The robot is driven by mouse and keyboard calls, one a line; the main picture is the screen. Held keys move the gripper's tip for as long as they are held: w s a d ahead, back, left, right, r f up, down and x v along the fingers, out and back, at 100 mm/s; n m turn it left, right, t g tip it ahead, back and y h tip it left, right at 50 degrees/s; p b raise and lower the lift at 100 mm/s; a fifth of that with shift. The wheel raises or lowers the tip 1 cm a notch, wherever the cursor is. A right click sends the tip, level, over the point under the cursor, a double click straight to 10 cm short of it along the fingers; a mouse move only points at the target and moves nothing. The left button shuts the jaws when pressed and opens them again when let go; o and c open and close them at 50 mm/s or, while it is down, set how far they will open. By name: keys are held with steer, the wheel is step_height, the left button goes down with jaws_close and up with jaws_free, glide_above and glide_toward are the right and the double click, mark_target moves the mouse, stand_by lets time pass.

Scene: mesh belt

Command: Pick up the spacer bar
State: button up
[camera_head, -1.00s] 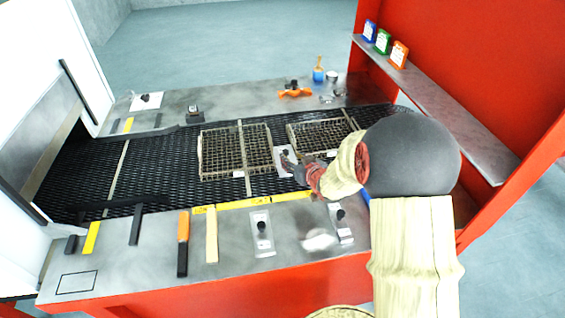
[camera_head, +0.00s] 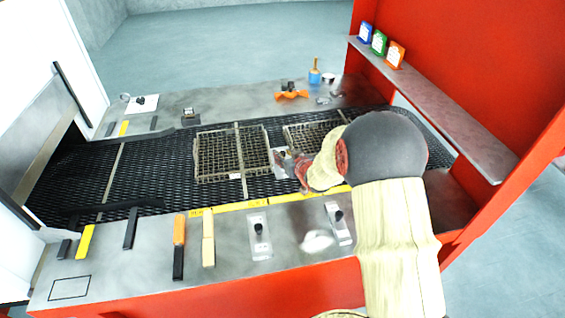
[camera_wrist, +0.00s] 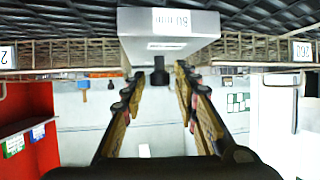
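A grey block with a white label and a black knob (camera_wrist: 160,73), which looks like the spacer bar (camera_wrist: 168,38), fills the top middle of the wrist view. In the head view the spacer bar (camera_head: 279,150) is a small pale patch on the belt between two wire baskets, mostly hidden by my gripper (camera_head: 292,165). In the wrist view my gripper (camera_wrist: 159,75) has its fingers apart, one on each side of the knob. Gaps show between the knob and both fingers. I cannot tell whether either finger touches the bar.
Wire baskets, left (camera_head: 225,155) and right (camera_head: 315,133), stand close on both sides on the black mesh belt (camera_head: 150,165). Similar knobbed plates (camera_head: 259,245) lie on the front ledge. A red frame with a shelf (camera_head: 440,110) rises at the right.

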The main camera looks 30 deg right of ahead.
steer(key=c, duration=0.6)
jaws_close()
steer(key=shift+r, duration=0.15)
step_height(320, 180, up, 10)
steer(key=p, duration=0.2)
steer(key=shift+p, duration=0.35)
